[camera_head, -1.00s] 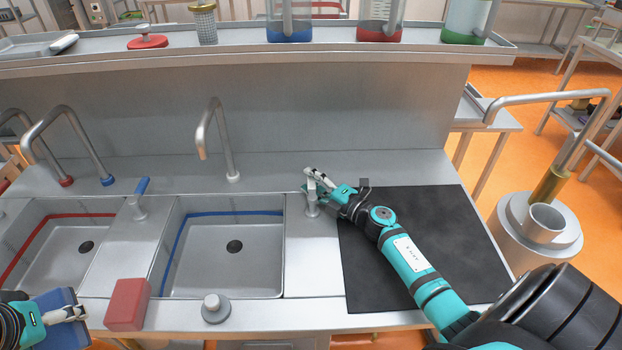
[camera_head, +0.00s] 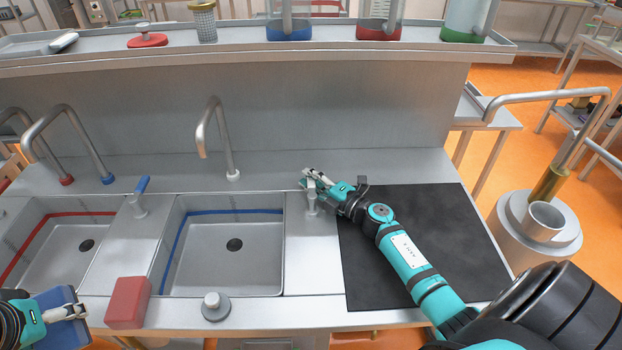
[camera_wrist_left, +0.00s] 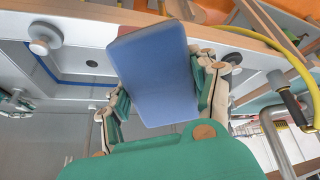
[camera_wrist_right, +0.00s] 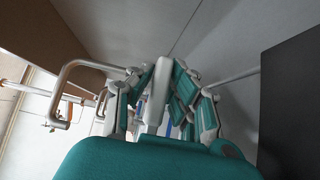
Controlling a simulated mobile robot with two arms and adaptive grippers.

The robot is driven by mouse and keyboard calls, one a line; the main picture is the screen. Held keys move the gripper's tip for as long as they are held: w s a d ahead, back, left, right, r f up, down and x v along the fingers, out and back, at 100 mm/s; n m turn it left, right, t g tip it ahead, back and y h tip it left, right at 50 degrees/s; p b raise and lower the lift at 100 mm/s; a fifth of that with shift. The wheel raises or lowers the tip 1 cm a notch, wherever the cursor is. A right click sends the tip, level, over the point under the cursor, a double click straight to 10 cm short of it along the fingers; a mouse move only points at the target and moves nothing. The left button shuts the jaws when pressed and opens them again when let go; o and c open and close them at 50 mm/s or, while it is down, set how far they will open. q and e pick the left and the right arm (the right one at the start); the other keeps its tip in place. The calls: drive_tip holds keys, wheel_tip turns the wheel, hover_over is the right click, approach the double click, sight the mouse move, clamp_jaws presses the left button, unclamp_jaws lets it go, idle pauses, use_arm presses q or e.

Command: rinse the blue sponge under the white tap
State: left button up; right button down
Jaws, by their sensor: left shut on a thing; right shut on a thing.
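The blue sponge (camera_head: 62,310) is at the lower left of the head view, outside the sink's front edge. My left gripper (camera_head: 72,312) is shut on it; the sponge (camera_wrist_left: 158,75) also shows between the fingers in the left wrist view. The white tap (camera_head: 228,145), a curved metal spout on a white base, stands behind the blue-striped basin (camera_head: 225,260). No water shows from it. A pale valve handle (camera_head: 312,196) stands right of that basin. My right gripper (camera_head: 316,178) is shut on its top; the pale handle (camera_wrist_right: 157,90) also shows between its fingers.
A red sponge (camera_head: 128,303) and a grey round stopper (camera_head: 215,307) lie on the front rim. A blue-handled valve (camera_head: 140,195) stands between the basins. A black mat (camera_head: 385,270) lies under my right arm. The blue-striped basin is empty.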

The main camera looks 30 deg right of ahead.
use_arm(q)
wheel_tip(320, 180, down, 3)
drive_tip(key=b, duration=0.3)
drive_tip(key=shift+f, duration=0.15)
use_arm(e)
drive_tip(key=y, duration=0.1)
drive_tip(key=n+y, duration=0.1)
drive_tip(key=a+n+g+y, duration=0.1)
drive_tip(key=shift+w+f+y, duration=0.3)
drive_tip(key=shift+w+f, duration=0.05)
use_arm(q)
drive_tip(key=shift+f+b, duration=0.35)
drive_tip(key=shift+b, duration=0.15)
use_arm(e)
drive_tip(key=shift+a+n+g+y, duration=0.2)
drive_tip(key=shift+n+g+y, duration=0.2)
drive_tip(key=shift+n, duration=0.1)
use_arm(q)
drive_tip(key=shift+f, duration=0.2)
use_arm(e)
drive_tip(key=shift+a+r+n+y, duration=0.2)
drive_tip(key=shift+a+n+y, duration=0.1)
drive_tip(key=shift+y, duration=0.1)
drive_tip(key=c, duration=1.3)
unclamp_jaws()
drive_tip(key=shift+d+r, duration=0.1)
drive_tip(key=v, duration=1.2)
drive_tip(key=shift+r, duration=0.15)
